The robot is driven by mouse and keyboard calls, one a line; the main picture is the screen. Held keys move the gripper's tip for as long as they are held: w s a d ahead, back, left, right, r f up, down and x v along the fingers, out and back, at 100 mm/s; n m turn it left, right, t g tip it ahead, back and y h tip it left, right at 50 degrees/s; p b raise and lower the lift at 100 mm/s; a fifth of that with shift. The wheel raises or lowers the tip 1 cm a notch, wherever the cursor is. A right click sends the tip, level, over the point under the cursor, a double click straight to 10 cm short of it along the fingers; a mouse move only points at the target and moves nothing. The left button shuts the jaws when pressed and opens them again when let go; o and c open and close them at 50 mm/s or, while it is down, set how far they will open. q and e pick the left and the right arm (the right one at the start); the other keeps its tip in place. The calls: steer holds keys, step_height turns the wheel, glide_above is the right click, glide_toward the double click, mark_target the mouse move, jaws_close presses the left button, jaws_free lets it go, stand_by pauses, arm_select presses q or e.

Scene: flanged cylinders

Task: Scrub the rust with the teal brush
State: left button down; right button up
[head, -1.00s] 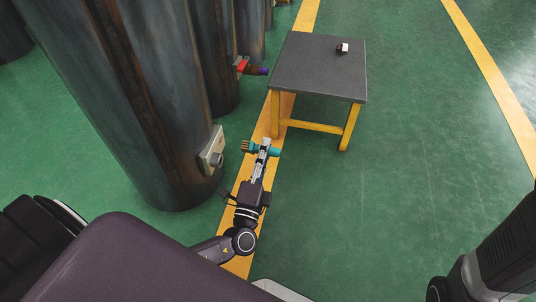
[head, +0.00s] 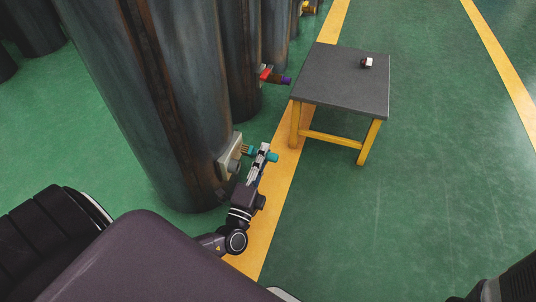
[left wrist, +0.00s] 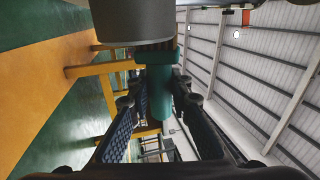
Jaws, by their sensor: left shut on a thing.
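My left gripper (head: 263,155) is shut on the teal brush (head: 272,157), with the handle between its fingers. The brush's brown bristles point left at the pale plate (head: 226,156) with a round grey port on the nearest dark cylinder (head: 170,110). The bristles are very near the plate; I cannot tell if they touch. In the left wrist view the teal brush (left wrist: 158,90) stands between the fingers, its bristle end close to a round grey part (left wrist: 132,24). A brown rust-coloured streak (head: 140,75) runs down the cylinder. Rust on the port is too small to make out. My right gripper is out of view.
A grey-topped table (head: 340,85) with yellow legs stands to the right of the gripper, with a small dark and white object (head: 366,63) on it. More cylinders stand behind, one with a red and purple fitting (head: 275,76). Green floor is clear at right.

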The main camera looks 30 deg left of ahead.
arm_select(q)
steer(key=shift+s+a+b, duration=0.2)
steer(key=shift+a+b, duration=0.1)
steer(key=shift+a, duration=0.65)
stand_by(0.6)
steer(key=shift+f, duration=0.1)
step_height(320, 180, down, 4)
steer(key=b, duration=0.4)
steer(key=shift+r+b, duration=0.2)
steer(key=shift+b, duration=0.2)
